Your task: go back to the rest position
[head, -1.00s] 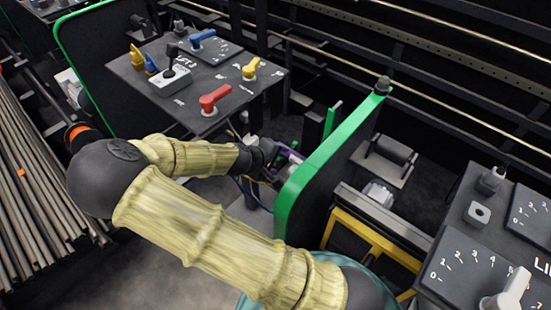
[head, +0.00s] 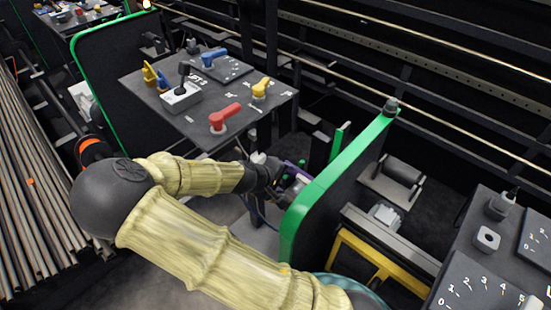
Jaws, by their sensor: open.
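My gripper (head: 290,178) shows small and partly hidden at the end of my arm, left of the green-edged panel. Its dark wrist and some purple and green parts show there. It appears open, and I see nothing held in it. My arm, in a yellowish ribbed cover, is bent sharply at a dark elbow on the left. The drag chain cannot be made out in this view.
A green-edged panel (head: 335,175) stands close to the right of my gripper. A control console (head: 215,95) with red, blue and yellow handles stands behind the arm. Long rods (head: 40,190) lie at the left. Another console (head: 480,270) is at the lower right.

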